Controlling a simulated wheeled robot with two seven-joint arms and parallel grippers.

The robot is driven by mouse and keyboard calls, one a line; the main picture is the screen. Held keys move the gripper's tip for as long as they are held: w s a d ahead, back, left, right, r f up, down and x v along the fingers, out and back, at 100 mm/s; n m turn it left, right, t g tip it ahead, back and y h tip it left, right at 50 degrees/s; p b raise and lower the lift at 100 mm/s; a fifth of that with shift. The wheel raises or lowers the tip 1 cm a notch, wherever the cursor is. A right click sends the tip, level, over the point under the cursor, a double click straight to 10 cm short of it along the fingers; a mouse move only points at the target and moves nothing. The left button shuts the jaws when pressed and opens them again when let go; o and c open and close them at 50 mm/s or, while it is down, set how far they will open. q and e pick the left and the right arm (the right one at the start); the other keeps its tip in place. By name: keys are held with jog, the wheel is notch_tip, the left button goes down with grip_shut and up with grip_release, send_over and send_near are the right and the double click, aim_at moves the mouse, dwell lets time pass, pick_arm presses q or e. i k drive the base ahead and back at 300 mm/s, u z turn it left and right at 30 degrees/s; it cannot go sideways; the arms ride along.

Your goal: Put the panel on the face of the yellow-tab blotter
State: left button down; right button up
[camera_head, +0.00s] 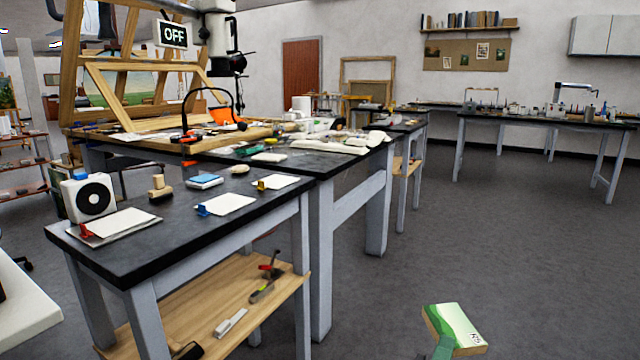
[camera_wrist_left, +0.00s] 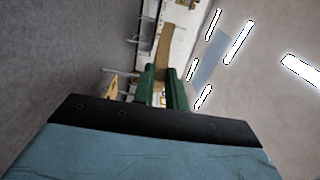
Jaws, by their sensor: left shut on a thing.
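The panel (camera_head: 453,326) is a small wooden board with a green and white painted face and dark marks in one corner. It shows tilted at the bottom right of the head view, held in the air over the floor. My left gripper (camera_head: 442,347) is shut on its lower left edge. The green fingers also show in the left wrist view (camera_wrist_left: 162,88), with a tan strip beyond them, perhaps the panel edge-on. The yellow-tab blotter (camera_head: 281,182) is a white pad lying bare on the dark bench, far left of the panel. My right gripper is not in view.
The blue-tab blotter (camera_head: 228,204) and red-tab blotter (camera_head: 124,222) lie on the same dark bench (camera_head: 175,247). A blue-topped block (camera_head: 205,181), a wooden stamp-like block (camera_head: 160,190) and a white speaker-like box (camera_head: 94,197) stand behind them. Open floor (camera_head: 480,240) lies right of the bench.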

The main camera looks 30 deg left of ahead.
aim_at(281, 181)
jog(key=i, duration=3.4)
jog(key=z, duration=2.65)
